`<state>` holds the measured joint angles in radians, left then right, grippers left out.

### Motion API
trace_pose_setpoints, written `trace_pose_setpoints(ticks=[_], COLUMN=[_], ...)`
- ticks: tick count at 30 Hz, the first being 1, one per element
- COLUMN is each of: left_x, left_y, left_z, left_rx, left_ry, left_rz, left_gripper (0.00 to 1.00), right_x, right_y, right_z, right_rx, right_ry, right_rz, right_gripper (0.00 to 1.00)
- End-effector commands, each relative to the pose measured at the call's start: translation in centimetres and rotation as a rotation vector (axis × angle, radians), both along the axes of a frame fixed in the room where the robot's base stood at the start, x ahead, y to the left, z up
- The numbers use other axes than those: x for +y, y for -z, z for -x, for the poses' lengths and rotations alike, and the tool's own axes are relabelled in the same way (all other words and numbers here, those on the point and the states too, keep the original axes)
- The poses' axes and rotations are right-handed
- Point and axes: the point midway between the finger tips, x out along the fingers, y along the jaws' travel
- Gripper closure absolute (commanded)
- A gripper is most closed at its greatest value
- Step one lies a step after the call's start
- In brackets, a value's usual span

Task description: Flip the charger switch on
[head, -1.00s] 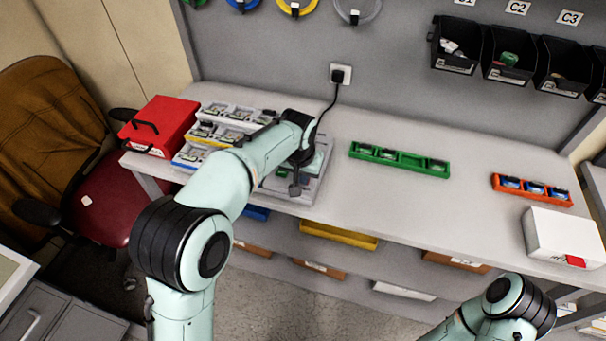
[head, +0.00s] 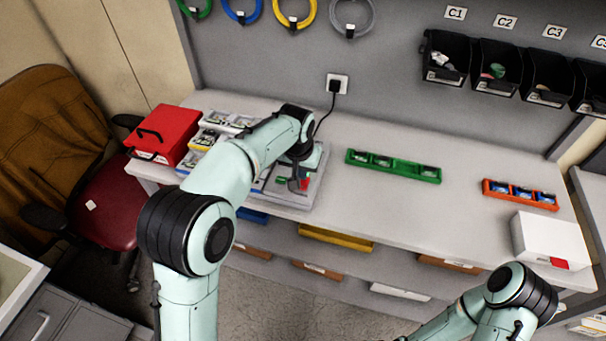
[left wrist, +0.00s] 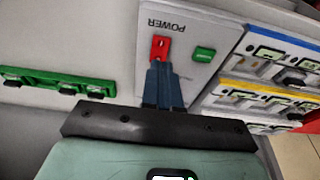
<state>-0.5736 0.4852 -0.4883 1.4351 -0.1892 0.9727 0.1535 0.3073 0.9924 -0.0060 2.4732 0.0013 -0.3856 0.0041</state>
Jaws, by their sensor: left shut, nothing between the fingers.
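The charger (head: 286,196) is a grey box with a flat top near the table's front edge, partly hidden by my left arm in the head view. Its panel (left wrist: 188,24) fills the top of the left wrist view, with an upside-down POWER label, a red switch (left wrist: 160,48) and a green piece (left wrist: 204,54). My left gripper (left wrist: 159,66) is shut and empty, its fingertips at the lower edge of the red switch. I cannot tell whether they touch it. The switch's on or off position is not clear. My right gripper is out of view.
White trays of small devices (head: 205,140) and a red box (head: 164,134) stand left of the charger. A green tray (head: 394,166), an orange tray (head: 520,195) and a white box (head: 550,240) are to the right. A black plug (head: 335,86) with a cable is in the wall.

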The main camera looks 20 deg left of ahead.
Motion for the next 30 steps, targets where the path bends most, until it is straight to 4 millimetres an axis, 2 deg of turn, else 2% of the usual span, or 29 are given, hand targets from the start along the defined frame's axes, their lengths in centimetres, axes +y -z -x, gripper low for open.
trace_pose_setpoints(ticks=[1,6,12,18,30], left_x=[0.0,0.1,0.2,0.2,0.2], left_y=[-2.3,-5.1,-8.2,-9.4,-9.5], left_z=[-0.2,2.1,3.7,4.4,4.4], left_rx=[-0.014,-0.007,-0.005,-0.004,-0.003], left_ry=[0.002,0.002,0.000,0.000,0.000], left_rz=[0.004,0.004,0.002,0.001,0.000], left_gripper=[1.00,1.00,1.00,1.00,1.00], right_x=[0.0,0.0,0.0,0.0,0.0], right_y=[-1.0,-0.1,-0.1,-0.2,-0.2], right_z=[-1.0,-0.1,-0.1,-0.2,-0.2], right_rx=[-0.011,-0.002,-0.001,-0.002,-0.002], right_ry=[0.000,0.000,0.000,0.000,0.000], right_rz=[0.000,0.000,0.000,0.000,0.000], right_gripper=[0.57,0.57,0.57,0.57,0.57])
